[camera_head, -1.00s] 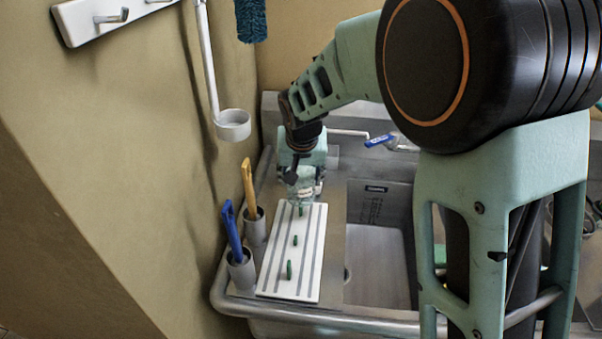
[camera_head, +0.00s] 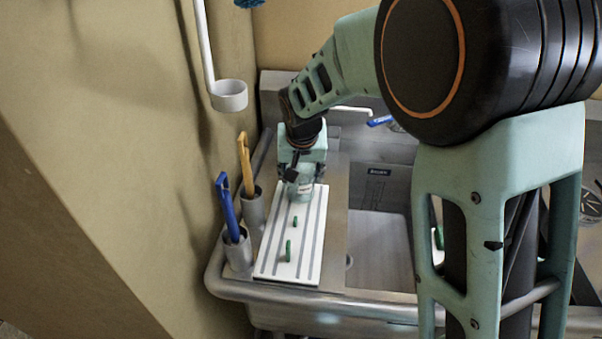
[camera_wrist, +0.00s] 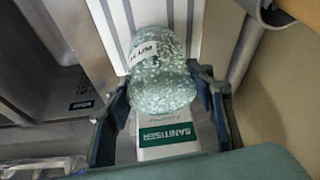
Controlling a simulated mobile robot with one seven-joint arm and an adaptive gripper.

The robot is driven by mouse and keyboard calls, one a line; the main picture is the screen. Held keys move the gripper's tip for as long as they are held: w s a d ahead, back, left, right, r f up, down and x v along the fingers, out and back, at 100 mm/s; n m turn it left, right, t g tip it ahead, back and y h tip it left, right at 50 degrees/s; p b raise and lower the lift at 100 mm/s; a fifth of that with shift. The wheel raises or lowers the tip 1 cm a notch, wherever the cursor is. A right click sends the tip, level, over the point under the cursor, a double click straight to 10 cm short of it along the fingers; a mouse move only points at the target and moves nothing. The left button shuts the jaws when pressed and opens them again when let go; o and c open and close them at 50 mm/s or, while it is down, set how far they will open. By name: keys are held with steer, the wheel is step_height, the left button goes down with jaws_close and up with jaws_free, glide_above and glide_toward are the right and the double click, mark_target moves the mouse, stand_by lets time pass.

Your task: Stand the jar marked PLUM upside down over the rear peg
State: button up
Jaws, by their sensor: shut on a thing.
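The jar is greenish, speckled glass with a white label, seen large in the wrist view (camera_wrist: 163,88). The label's lettering looks like PLUM, turned over in that view. My gripper (camera_wrist: 166,100) is shut on the jar, one finger on each side. In the head view my gripper (camera_head: 299,184) points down at the far end of the white grooved board (camera_head: 310,240), with the jar (camera_head: 303,193) below it. The middle peg (camera_head: 295,221) and front peg (camera_head: 289,251) are green and bare. The rear peg is hidden; I cannot tell whether the jar is around it.
Two metal cups (camera_head: 254,207) hold a yellow-handled tool (camera_head: 244,160) and a blue-handled tool (camera_head: 228,208) left of the board. The sink basin (camera_head: 378,255) lies to the right. A white ring holder (camera_head: 229,96) hangs by the left wall. A SANITISER label (camera_wrist: 168,134) shows below the jar.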

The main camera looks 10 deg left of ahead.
mark_target(301, 171)
steer(key=shift+f+b, duration=0.45)
steer(key=shift+b, duration=0.15)
stand_by(0.3)
steer(key=o, duration=1.4)
steer(key=shift+s, duration=0.1)
steer(key=shift+o, duration=0.4)
steer(key=o, duration=0.7)
steer(key=shift+p+v, duration=0.45)
steer(key=shift+v, duration=0.6)
steer(key=shift+r, duration=0.1)
steer(key=shift+p+v, duration=0.4)
steer(key=shift+v, duration=0.45)
